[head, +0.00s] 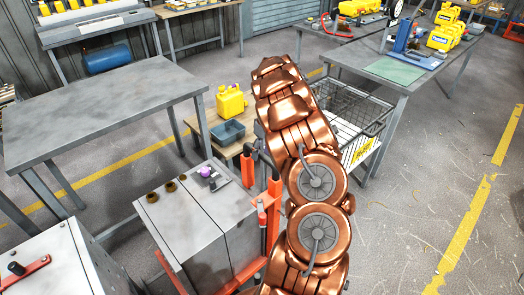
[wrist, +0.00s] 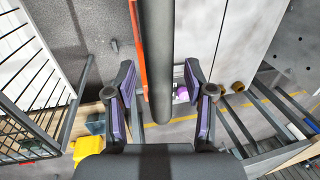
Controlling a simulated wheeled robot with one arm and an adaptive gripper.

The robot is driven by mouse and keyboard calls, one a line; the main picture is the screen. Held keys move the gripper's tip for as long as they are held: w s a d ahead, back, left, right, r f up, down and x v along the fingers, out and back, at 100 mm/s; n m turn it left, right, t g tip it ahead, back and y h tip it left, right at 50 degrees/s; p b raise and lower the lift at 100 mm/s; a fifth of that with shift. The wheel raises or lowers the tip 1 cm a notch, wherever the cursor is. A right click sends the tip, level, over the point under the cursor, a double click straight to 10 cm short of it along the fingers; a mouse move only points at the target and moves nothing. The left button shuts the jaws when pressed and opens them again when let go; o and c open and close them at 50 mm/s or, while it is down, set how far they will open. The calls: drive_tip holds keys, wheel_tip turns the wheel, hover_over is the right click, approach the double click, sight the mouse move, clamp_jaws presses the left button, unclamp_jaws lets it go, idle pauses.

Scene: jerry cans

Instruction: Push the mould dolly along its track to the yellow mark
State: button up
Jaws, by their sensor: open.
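The mould dolly is a grey two-part metal mould (head: 200,218) on an orange frame (head: 270,205), with upright posts and dark grips at its right side. In the wrist view my gripper (wrist: 160,78) is open, with a purple-padded finger on each side of a dark round bar (wrist: 157,35). The bar runs beside an orange post (wrist: 137,48); the grey mould (wrist: 215,35) is to its right. I cannot tell whether a finger touches the bar. In the head view my copper arm hides the gripper. A yellow floor line (head: 130,160) runs behind the dolly; I cannot tell whether it is the mark.
A low wooden table (head: 222,148) holds a yellow jerry can (head: 231,101) and a blue-grey bin (head: 228,132). A wire cart (head: 350,112) stands close right of my arm. A grey table (head: 100,105) is at left, another machine (head: 45,262) at lower left. Open floor lies at right.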

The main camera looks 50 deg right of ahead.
clamp_jaws()
idle(0.3)
idle(0.3)
